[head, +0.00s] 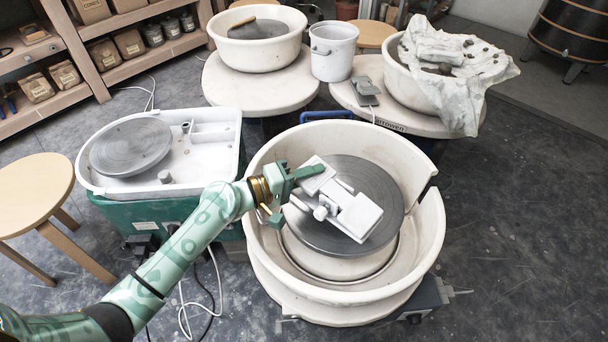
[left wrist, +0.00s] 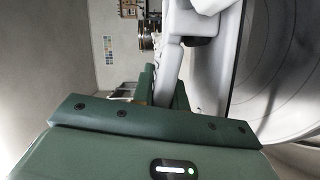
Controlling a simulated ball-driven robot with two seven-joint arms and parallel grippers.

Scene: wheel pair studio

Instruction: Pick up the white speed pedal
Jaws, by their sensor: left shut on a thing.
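The white speed pedal (head: 358,215) shows in the head view over the dark round wheel head of the front pottery wheel (head: 390,175). It has flat pale plates and a small knob. My left gripper (head: 297,190) is at its left end, shut on it. I cannot tell whether the pedal touches the wheel head. In the left wrist view the green fingers (left wrist: 163,90) close around a pale grey part of the pedal (left wrist: 189,22), which runs upward from them. My right gripper is not in view.
The front wheel's cream splash pan (head: 436,225) has a raised wall around the pedal. A second wheel (head: 130,148) with a white tray stands left, beside a wooden stool (head: 32,190). A bucket (head: 333,52) and a grey pedal (head: 365,90) sit behind. Dark floor is clear at right.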

